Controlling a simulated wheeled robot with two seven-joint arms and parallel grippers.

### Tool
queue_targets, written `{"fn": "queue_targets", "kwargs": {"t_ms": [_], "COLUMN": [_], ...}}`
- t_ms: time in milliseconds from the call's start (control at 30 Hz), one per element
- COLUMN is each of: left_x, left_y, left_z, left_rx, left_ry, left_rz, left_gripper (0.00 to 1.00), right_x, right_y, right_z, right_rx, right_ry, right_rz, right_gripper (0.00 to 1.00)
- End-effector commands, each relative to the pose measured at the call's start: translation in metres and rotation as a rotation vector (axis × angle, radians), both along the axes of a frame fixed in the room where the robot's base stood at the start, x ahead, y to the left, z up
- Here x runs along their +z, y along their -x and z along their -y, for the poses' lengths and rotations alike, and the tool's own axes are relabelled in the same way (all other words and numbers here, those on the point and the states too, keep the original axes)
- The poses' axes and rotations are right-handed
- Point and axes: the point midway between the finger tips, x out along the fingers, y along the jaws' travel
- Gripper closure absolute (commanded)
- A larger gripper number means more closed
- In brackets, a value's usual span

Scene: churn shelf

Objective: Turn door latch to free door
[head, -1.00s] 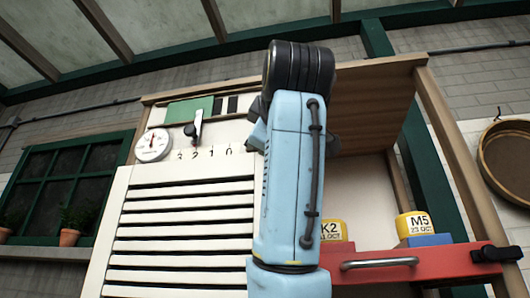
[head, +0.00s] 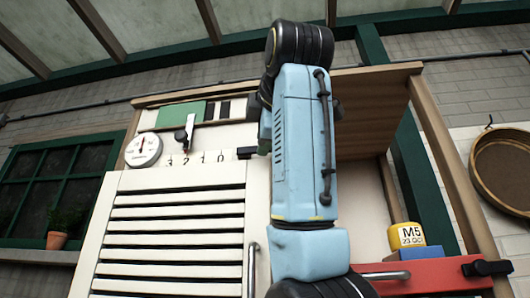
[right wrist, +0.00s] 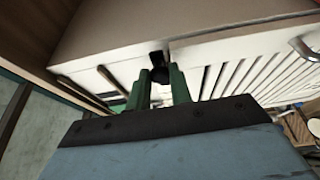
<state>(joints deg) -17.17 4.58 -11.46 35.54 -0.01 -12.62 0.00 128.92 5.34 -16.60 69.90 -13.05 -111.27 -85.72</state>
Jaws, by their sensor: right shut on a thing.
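The white slatted door (head: 180,240) fills the lower left of the head view, with an upright metal handle (head: 252,268) near its right edge. A small black latch (head: 247,153) shows at the door's top right corner, beside my arm. In the right wrist view the black latch (right wrist: 158,72) sits between the green fingertips of my right gripper (right wrist: 160,88), which is shut on it, by the gap at the door's edge. The slatted door (right wrist: 236,76) is to its right there and looks closed. In the head view my right gripper is hidden behind my arm. My left gripper is not in view.
A dial gauge (head: 143,150) and a slider lever (head: 186,133) over a number scale are above the door. A yellow M5 block (head: 406,237) stands on the right, above a red drawer front (head: 430,275) with a black catch (head: 487,268). A wooden shelf board (head: 375,110) overhangs.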

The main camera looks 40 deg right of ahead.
Motion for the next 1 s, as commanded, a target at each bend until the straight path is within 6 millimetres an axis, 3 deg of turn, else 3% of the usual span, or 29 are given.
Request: {"fn": "queue_targets", "kwargs": {"t_ms": [267,300,433,767,1000], "left_x": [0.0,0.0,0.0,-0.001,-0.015], "left_y": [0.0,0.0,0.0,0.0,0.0], "left_z": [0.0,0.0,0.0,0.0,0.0], "left_rx": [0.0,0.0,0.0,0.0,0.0], "left_ry": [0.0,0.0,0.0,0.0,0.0], "left_rz": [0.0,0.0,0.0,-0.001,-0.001], "left_gripper": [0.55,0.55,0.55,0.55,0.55], "right_x": [0.001,0.001,0.001,0.0,-0.002], "right_y": [0.0,0.0,0.0,0.002,0.033], "right_z": [0.0,0.0,0.0,-0.001,-0.017], "right_rx": [0.0,0.0,0.0,0.0,0.002], "right_ry": [0.003,0.003,0.002,0.001,0.002], "right_rz": [0.003,0.003,0.004,0.003,0.007], "right_gripper": [1.0,0.76,0.59,0.58,0.58]}}
